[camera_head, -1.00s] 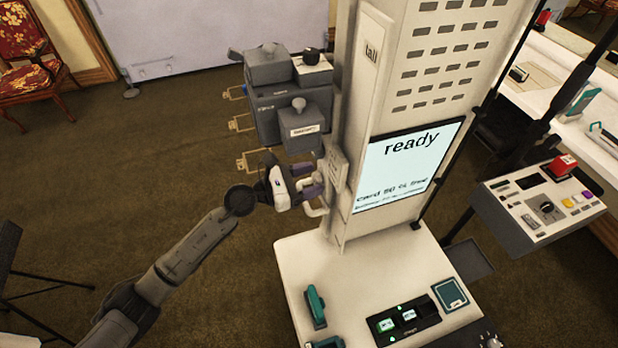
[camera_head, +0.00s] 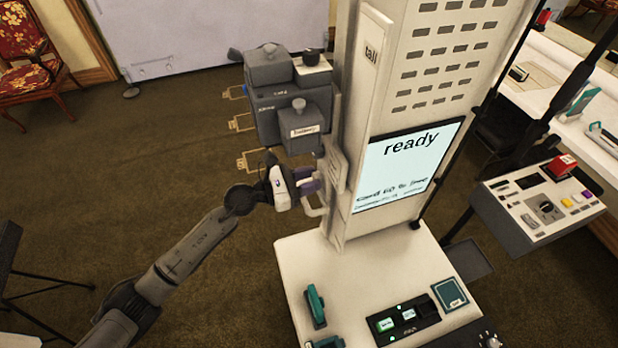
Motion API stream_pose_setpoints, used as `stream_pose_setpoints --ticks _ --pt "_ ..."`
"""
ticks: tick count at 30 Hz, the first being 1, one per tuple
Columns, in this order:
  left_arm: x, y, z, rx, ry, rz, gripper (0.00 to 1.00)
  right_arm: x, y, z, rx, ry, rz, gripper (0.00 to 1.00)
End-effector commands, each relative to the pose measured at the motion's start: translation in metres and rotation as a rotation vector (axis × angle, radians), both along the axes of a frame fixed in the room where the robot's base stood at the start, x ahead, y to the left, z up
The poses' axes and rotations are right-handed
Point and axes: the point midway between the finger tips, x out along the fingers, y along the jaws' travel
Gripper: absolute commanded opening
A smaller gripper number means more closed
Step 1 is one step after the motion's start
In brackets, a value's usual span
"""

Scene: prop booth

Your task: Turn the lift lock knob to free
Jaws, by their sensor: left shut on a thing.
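No knob label for the lift lock is readable. Small knobs show on the grey box (camera_head: 312,56), at the base's lower right edge (camera_head: 489,339) and on the right control panel (camera_head: 547,208); I cannot tell whether any is the lift lock knob. The column screen (camera_head: 412,160) reads "ready". My right gripper is not in view.
The grey box unit (camera_head: 277,108) with brass brackets juts from the column above my left gripper. The white base (camera_head: 300,262) carries teal items and a black switch panel (camera_head: 402,320). A control panel (camera_head: 527,240) stands at right. Open carpet lies left of the column.

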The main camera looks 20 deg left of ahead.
Motion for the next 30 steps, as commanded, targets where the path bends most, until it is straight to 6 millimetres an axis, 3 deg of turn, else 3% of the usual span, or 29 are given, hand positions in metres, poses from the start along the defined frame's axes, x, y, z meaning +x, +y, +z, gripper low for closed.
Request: stream_pose_setpoints --ticks 30 --pt "0.001 0.001 0.004 -0.554 0.665 0.002 0.07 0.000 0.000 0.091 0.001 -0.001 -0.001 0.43"
